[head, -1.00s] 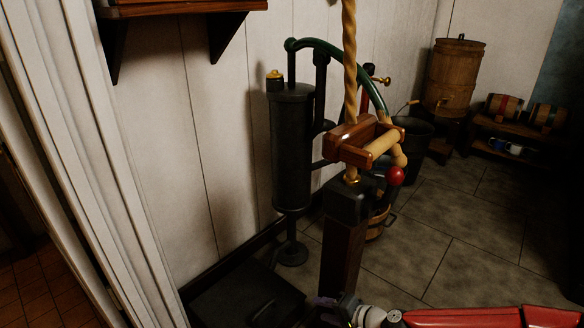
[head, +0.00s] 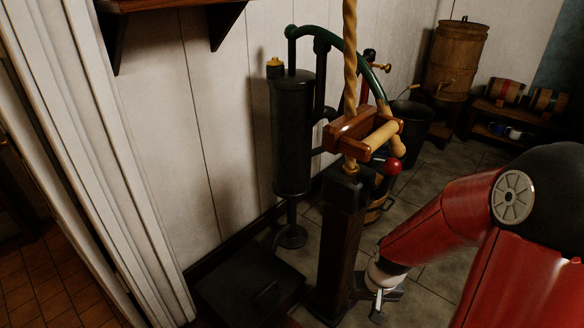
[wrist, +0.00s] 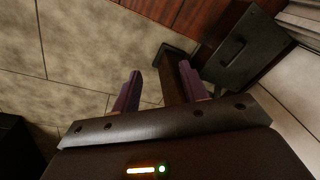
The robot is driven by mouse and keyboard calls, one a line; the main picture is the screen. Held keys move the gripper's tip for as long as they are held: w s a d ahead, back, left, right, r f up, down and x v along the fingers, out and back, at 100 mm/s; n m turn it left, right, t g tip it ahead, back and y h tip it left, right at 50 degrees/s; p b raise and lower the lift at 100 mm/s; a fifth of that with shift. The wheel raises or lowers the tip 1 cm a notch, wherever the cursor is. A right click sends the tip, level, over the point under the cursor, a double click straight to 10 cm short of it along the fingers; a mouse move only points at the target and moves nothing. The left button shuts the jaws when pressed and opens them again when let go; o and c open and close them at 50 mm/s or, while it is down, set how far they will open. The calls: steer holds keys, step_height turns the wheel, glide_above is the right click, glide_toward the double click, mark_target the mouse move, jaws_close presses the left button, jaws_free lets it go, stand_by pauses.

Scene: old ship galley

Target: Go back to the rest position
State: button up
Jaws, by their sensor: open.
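My gripper (head: 384,299) hangs low at the bottom of the head view, just right of the dark wooden post (head: 340,240). My red arm folds down to it from the right. In the wrist view the two purple fingers of my gripper (wrist: 160,72) stand apart with nothing held between them. The post's dark shape shows behind the right finger. I cannot tell whether the gripper touches the post.
Behind are a black pump cylinder (head: 291,135) and a black box (head: 248,285) on the floor. A barrel (head: 455,57) and low bench stand at the back right. Tiled floor (wrist: 85,45) is clear beside the gripper.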

steer(key=s+r+t+p, duration=0.1)
steer(key=s+r, duration=0.2)
steer(key=r, duration=0.6)
steer(key=s+a+r+t+p, duration=0.1)
steer(key=s+r, duration=0.3)
steer(key=r, duration=0.5)
steer(key=s+a+r+t+h+p, duration=0.1)
steer(key=s+r, duration=0.3)
steer(key=r, duration=0.5)
steer(key=shift+s+n+t, duration=0.15)
steer(key=shift+n+t, duration=0.15)
steer(key=shift+t, duration=0.4)
